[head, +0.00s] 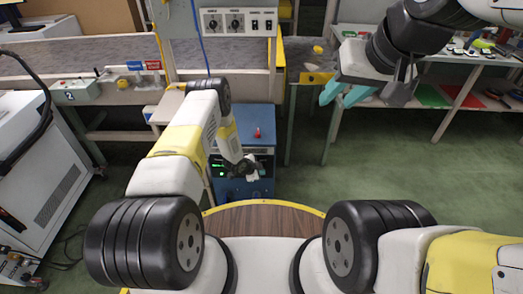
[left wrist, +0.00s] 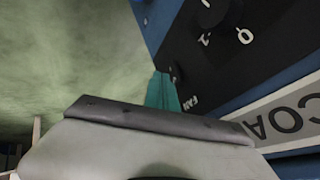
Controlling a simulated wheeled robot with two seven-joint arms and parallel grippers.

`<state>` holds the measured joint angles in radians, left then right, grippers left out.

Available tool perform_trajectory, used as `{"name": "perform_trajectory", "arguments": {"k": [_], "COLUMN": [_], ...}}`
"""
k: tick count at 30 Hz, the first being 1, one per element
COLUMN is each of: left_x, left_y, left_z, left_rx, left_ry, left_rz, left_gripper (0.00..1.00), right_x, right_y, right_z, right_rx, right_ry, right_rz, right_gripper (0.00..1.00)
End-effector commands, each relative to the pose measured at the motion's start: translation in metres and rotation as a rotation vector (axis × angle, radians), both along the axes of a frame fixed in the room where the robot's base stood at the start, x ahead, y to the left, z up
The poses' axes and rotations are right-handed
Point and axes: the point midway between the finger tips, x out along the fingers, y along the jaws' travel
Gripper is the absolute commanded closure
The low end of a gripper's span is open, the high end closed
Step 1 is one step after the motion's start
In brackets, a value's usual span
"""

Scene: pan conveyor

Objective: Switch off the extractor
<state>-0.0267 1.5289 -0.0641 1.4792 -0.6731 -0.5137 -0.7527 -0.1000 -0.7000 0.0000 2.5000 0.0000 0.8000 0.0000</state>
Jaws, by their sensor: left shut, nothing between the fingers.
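A blue cabinet (head: 262,139) stands on the floor ahead, with green lit displays on its front and a red part on top. In the left wrist view its black panel (left wrist: 225,65) shows a dark knob (left wrist: 210,12) with the marks 1 and 0, and a small dark switch (left wrist: 174,72) by the word FAN. My left gripper (left wrist: 162,92) is shut and empty, its teal fingertips close to that switch; I cannot tell if they touch. In the head view my left wrist hides part of the cabinet front.
A grey control panel (head: 237,22) with knobs and switches is above the cabinet. A conveyor bench (head: 110,48) runs behind. A white machine (head: 35,135) stands at the left, a cluttered shelf table (head: 460,60) at the right. Green floor (head: 400,150) is clear at the right.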

Motion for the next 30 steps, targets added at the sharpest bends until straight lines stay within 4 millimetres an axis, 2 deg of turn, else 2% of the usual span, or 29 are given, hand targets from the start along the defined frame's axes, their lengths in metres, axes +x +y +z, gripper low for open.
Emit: {"name": "perform_trajectory", "arguments": {"k": [6,30], "left_x": [0.012,0.018], "left_y": [0.0,0.0], "left_z": [0.001,0.008], "left_rx": [0.0,-0.001], "left_ry": [0.001,-0.002], "left_rz": [0.0,0.0], "left_gripper": [1.0,1.0], "right_x": [0.0,0.0], "right_y": [0.0,0.0], "right_z": [0.0,0.0], "right_rx": [0.0,0.0], "right_ry": [0.0,0.0], "right_rz": [0.0,0.0], "right_gripper": [0.64,0.64]}}
